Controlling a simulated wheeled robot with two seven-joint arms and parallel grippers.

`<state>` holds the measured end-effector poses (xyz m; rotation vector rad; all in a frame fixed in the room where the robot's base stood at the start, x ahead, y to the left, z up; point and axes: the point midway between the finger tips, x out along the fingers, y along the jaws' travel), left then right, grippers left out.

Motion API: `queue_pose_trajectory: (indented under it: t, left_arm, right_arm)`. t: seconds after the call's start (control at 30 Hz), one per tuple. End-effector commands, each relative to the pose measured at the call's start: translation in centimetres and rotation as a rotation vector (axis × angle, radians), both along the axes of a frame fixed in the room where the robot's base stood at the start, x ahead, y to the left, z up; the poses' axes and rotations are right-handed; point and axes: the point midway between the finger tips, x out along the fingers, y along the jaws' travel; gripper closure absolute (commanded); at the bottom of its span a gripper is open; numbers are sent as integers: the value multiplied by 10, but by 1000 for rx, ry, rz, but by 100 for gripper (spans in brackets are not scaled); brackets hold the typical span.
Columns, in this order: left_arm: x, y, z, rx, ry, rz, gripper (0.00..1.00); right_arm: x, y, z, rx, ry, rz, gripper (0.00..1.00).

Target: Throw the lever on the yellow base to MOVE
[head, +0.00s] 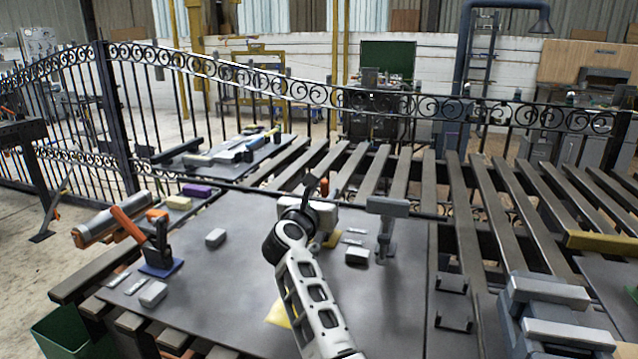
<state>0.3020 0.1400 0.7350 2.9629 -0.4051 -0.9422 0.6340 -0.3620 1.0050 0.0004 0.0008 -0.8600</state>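My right arm comes in from the bottom middle, and its dark gripper (308,188) is over the middle of the grey board. I cannot make out whether its fingers are open or shut. A small orange tip (324,187) shows close to the gripper, seemingly the end of the lever there. The gripper and wrist hide most of this lever, and I cannot tell its position or whether it is touched. My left gripper is not in view.
A second lever, with an orange handle (127,223) leaning left, stands on a blue base (161,269). A grey post with a block top (387,207) stands right of my gripper. A yellow patch (278,315) lies beside my forearm. Small grey blocks (153,294) lie at front left.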

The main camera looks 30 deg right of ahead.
Motion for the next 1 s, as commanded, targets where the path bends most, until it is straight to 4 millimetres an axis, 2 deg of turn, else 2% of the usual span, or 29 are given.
queue_pose_trajectory:
  t: [0.2, 0.57, 0.67, 0.7, 0.73, 1.0]
  left_arm:
    - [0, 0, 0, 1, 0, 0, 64]
    - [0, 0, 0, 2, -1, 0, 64]
    - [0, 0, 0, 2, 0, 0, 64]
    - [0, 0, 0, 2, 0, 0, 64]
    - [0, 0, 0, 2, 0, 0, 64]
    - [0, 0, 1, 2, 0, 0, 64]
  right_arm:
    - [6, -22, 0, -1, 0, -4, 62]
    - [7, -26, 0, 0, 0, -4, 62]
    - [6, -26, 0, 0, 0, -4, 84]
    - [6, -26, 0, 0, 0, -4, 95]
    - [6, -26, 0, 0, 0, -4, 100]
    - [10, -27, 0, 10, 8, -5, 100]
